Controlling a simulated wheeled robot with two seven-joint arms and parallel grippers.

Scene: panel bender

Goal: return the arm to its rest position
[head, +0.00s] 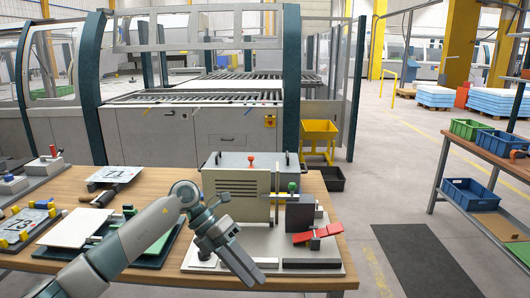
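My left arm (140,238) comes in from the lower left and bends at the wrist above the wooden table. My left gripper (250,273) points down and to the right, in front of the fixture with the beige slotted panel (235,195). Its fingers overlap the fixture's pale base plate (305,252) in the picture. I cannot tell whether they touch it. The fingers show from one side, so their opening is hidden, and I see nothing held. My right gripper is not in view.
The fixture carries a red clamp (317,234) and a green knob (292,187). Trays and small parts crowd the table's left side, including a dark tray (150,258). A panel bender (195,130) stands behind. A rack with blue bins (470,194) stands right, beyond open floor.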

